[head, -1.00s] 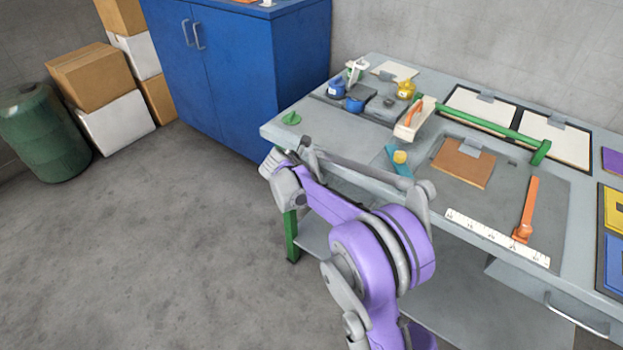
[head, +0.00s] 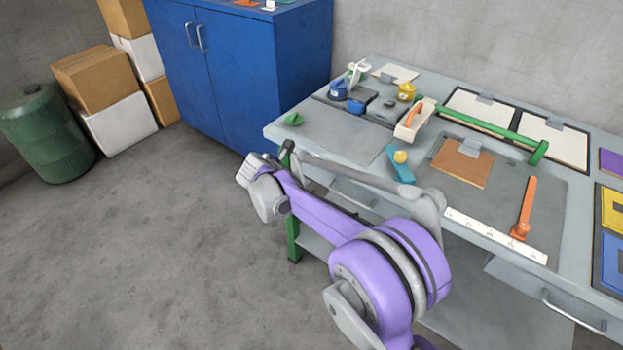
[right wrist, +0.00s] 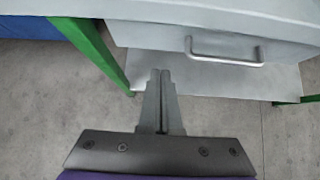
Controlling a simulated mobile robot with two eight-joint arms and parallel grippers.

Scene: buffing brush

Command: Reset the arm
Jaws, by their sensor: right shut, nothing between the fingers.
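My right gripper shows in the right wrist view (right wrist: 160,76), with its two grey fingers together and nothing between them. It points towards the front of the workbench, below the top, near a drawer. The grey workbench (head: 345,135) has green legs. My left gripper is not in view.
On the bench are a cream block with an orange handle (head: 412,122), a teal tool with a yellow knob (head: 399,166), a brown board (head: 461,165) and a white ruler (head: 495,235). A blue cabinet (head: 235,80) stands behind.

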